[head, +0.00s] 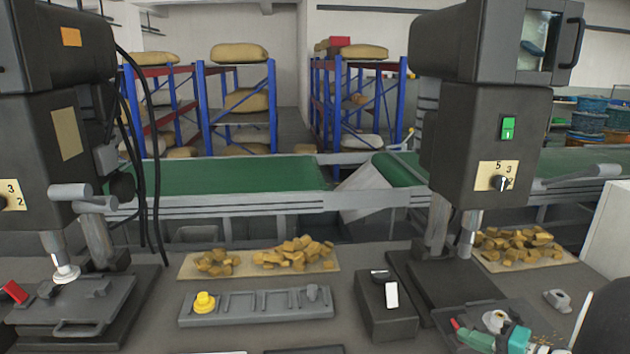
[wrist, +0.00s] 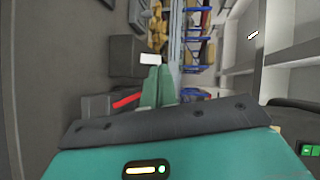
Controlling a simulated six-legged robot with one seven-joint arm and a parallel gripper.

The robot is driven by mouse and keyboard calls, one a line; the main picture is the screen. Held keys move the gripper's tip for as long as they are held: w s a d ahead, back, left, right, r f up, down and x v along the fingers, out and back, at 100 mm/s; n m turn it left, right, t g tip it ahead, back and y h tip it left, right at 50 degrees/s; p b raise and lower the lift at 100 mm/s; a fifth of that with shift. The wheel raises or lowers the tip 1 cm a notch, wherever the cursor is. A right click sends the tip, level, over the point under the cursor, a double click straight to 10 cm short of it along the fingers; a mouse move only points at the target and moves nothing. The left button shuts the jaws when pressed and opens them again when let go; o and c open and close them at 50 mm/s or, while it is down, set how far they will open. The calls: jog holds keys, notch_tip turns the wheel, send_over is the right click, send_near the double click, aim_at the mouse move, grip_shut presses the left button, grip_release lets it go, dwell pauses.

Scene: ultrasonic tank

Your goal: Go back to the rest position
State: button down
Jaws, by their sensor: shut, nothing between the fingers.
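My gripper (head: 468,336) is at the lower right of the head view, a teal tool low over the base plate of the right-hand machine. In the wrist view its two green fingers (wrist: 158,75) lie together with nothing seen between them. A red handle (head: 455,324) is close beside the fingertips; it also shows in the wrist view (wrist: 127,100) left of the fingers. I cannot tell whether they touch. The rest position itself is not marked in either view.
The right machine (head: 480,140) stands over my gripper; the left machine (head: 55,150) is far left. A grey rack (head: 255,307) with a yellow knob (head: 204,302), a dark switch box (head: 385,310) and mats of yellow chunks (head: 290,255) occupy the bench. A green conveyor (head: 230,173) runs behind.

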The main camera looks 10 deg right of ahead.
jog(key=s+a+r+n+g+y, duration=0.15)
jog(key=a+n+g, duration=0.5)
jog(key=a, duration=1.15)
jog(key=s+a+r+n+g+h, duration=0.1)
jog(key=s+a+r+n+h, duration=0.3)
jog(key=s+a+h, duration=0.3)
jog(key=shift+s+a+r+h, duration=0.4)
jog(key=shift+r+h, duration=0.4)
jog(key=shift+h, duration=0.15)
